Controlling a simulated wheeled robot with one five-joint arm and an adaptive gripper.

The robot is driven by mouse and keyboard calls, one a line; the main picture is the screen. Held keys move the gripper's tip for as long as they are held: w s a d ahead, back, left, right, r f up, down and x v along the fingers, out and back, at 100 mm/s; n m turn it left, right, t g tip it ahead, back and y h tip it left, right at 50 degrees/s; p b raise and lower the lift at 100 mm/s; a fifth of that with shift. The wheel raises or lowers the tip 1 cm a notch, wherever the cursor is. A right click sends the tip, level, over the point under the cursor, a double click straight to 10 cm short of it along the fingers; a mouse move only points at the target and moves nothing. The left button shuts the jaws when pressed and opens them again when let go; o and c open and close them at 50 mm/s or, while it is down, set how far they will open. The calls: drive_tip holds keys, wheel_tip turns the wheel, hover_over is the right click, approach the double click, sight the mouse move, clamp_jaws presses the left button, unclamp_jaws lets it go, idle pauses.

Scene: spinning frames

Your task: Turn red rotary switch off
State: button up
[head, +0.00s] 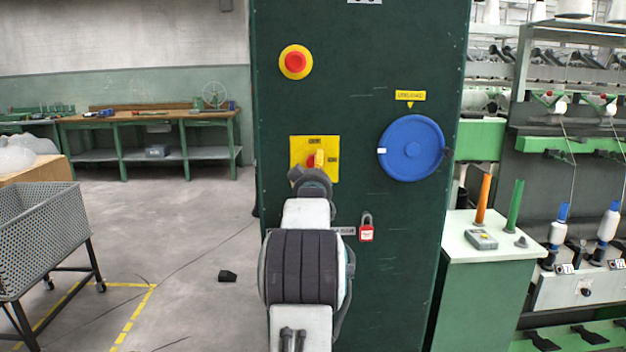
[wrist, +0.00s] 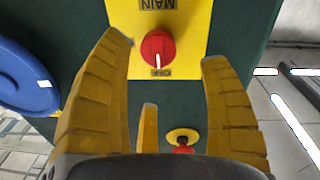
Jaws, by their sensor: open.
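The red rotary switch (wrist: 158,48) is a round red knob on a yellow plate (wrist: 190,25). Its white mark points at the OFF label in the wrist view, where the plate appears upside down. Gaps show between fingers and knob; nothing is held. I cannot tell the exact depth. My gripper (head: 318,161) is in front of the plate in the head view.
A blue handwheel (head: 411,148) is on the panel right of the switch. A red emergency button (head: 295,62) on yellow is above, and a red padlock (head: 366,230) hangs below right. A mesh cart (head: 45,235) stands at left; the floor between cart and panel is mostly clear.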

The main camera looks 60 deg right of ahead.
drive_tip(key=shift+v, duration=2.2)
drive_tip(key=shift+a, duration=0.1)
